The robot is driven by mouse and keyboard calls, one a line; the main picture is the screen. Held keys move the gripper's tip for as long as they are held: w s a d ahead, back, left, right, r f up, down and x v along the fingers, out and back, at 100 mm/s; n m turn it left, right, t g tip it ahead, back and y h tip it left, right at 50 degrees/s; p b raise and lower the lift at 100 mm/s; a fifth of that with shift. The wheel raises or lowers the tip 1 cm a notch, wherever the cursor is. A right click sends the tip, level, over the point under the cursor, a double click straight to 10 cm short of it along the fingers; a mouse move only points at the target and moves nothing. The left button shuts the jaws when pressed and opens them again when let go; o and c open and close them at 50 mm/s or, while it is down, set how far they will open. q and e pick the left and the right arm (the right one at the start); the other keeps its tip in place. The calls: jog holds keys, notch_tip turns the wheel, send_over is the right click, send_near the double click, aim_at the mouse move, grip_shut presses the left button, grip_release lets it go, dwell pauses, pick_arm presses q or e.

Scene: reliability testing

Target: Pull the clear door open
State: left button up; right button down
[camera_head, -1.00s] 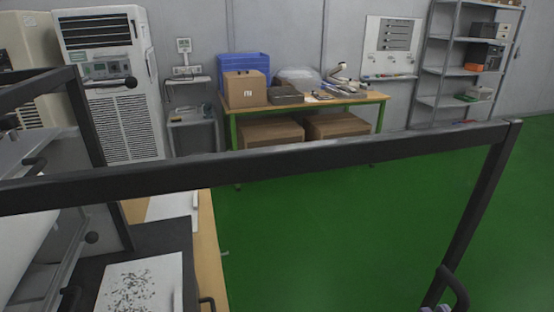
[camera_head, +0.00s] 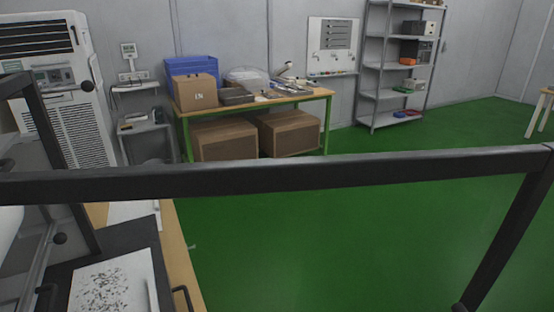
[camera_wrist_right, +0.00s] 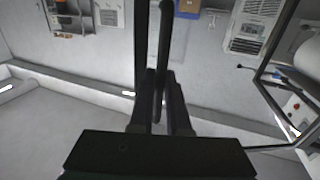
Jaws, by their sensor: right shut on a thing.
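The clear door (camera_head: 300,172) shows in the head view as a dark frame around a see-through pane. Its top bar crosses the picture and its side post slopes down at the right. The door stands swung out from the machine at the left, over the green floor. In the right wrist view the curved dark door handle (camera_wrist_right: 164,40) runs between the fingers of my right gripper (camera_wrist_right: 161,100), which is shut on it. The right gripper is not visible in the head view. My left gripper is in neither view.
The machine frame (camera_head: 60,160) stands at the left, with a speckled white sheet (camera_head: 113,285) on a dark surface. Behind the door are a green-edged table (camera_head: 310,97) with boxes, a grey shelf (camera_head: 372,70) and a white cabinet (camera_head: 70,120). Open green floor lies beyond the door.

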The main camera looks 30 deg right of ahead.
jog(key=shift+f, duration=0.1)
jog(key=c, duration=0.9)
grip_release()
jog(key=b+v, duration=0.3)
jog(key=v, duration=0.7)
